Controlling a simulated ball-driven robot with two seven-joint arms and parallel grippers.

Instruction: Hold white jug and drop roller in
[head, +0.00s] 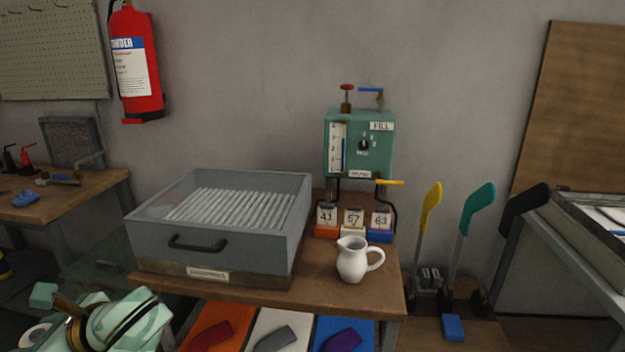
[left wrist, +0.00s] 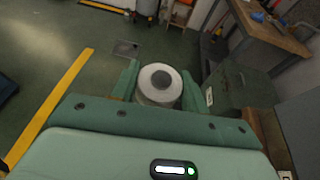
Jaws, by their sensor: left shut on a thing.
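The white jug (head: 352,260) stands upright near the front right of the wooden bench, its handle to the right and its spout to the left. My left gripper (left wrist: 159,88) is shut on the roller (left wrist: 160,72), a pale grey cylinder with a dark centre, seen end-on between the two green fingers in the left wrist view. In the head view my left arm is low at the left, in front of the bench and well away from the jug. My right gripper is in neither view.
A grey drawer-like box (head: 190,258) with white rods fills the bench's left side. A green filling unit (head: 358,145) stands behind the jug, with numbered blocks (head: 353,220) below it. Coloured paddles (head: 478,210) stand to the right. Bare bench top lies around the jug.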

